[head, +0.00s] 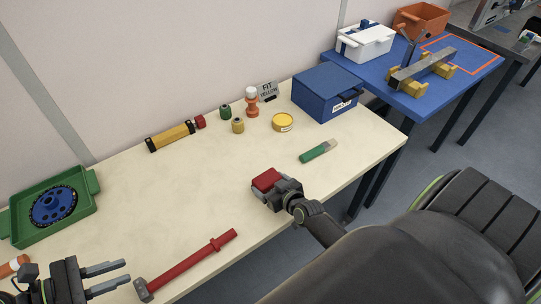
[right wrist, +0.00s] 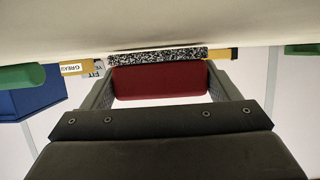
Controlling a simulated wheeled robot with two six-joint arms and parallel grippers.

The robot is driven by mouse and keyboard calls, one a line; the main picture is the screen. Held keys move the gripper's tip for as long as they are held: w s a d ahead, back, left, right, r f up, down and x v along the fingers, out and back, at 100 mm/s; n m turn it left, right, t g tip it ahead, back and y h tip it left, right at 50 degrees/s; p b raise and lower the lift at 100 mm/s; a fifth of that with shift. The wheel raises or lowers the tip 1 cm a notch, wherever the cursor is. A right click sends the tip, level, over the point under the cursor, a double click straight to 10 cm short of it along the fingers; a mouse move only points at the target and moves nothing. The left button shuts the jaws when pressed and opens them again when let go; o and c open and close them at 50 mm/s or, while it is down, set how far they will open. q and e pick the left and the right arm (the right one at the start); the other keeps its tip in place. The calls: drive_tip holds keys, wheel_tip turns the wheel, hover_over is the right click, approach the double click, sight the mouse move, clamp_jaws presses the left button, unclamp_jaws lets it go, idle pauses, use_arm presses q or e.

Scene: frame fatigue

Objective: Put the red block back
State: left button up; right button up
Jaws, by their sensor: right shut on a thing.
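The red block (head: 267,179) is in my right gripper (head: 277,186), which is shut on it over the front right part of the pale table (head: 215,195). In the right wrist view the red block (right wrist: 160,80) sits between the two fingers, with a speckled black-and-white strip (right wrist: 157,57) along its table-facing side. I cannot tell whether it touches the table. My left gripper (head: 108,276) is open and empty at the lower left, left of a red-handled hammer-like tool (head: 190,264).
A green tray (head: 92,208) with a blue disc is at left. At the back are a yellow-black bar (head: 171,136) with a red end piece (head: 200,121), small bottles, a yellow tin (head: 282,122) and a blue box (head: 326,92). A green-handled tool (head: 318,151) lies right. Mid-table is clear.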

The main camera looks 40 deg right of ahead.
drive_tip(key=shift+f, duration=0.2)
drive_tip(key=o, duration=1.4)
drive_tip(key=shift+f, duration=0.2)
drive_tip(key=v, duration=1.2)
drive_tip(key=shift+s, duration=0.1)
